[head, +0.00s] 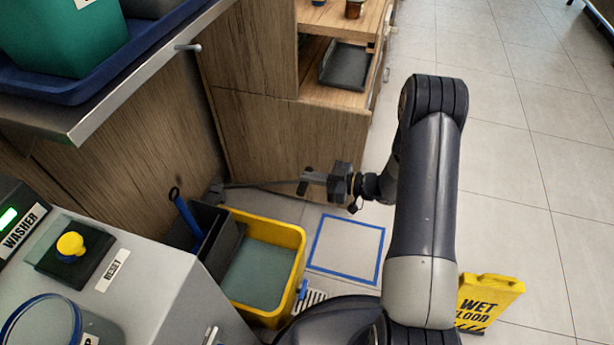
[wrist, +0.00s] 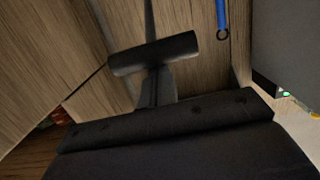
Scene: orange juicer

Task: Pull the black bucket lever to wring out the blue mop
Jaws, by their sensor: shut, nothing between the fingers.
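The black bucket lever is a long thin bar with a black crosswise handle (head: 304,182) at its end, running left towards the wringer. The handle also shows in the wrist view (wrist: 155,54). My gripper (head: 316,178) is shut and empty, pointing left with its fingertips close to the handle. In the wrist view its narrow fingers (wrist: 158,88) end at or beneath the handle; I cannot tell whether they touch. The blue mop (head: 187,215) stands in the dark wringer (head: 215,240), its head hidden. Its ring-ended handle (wrist: 221,14) shows in the wrist view.
The yellow bucket (head: 301,245) stands beside the grey washer (head: 150,285). A blue-taped floor square (head: 345,247) is empty. Wooden cabinets (head: 285,140) stand behind the lever. A yellow wet-floor sign (head: 488,297) stands right.

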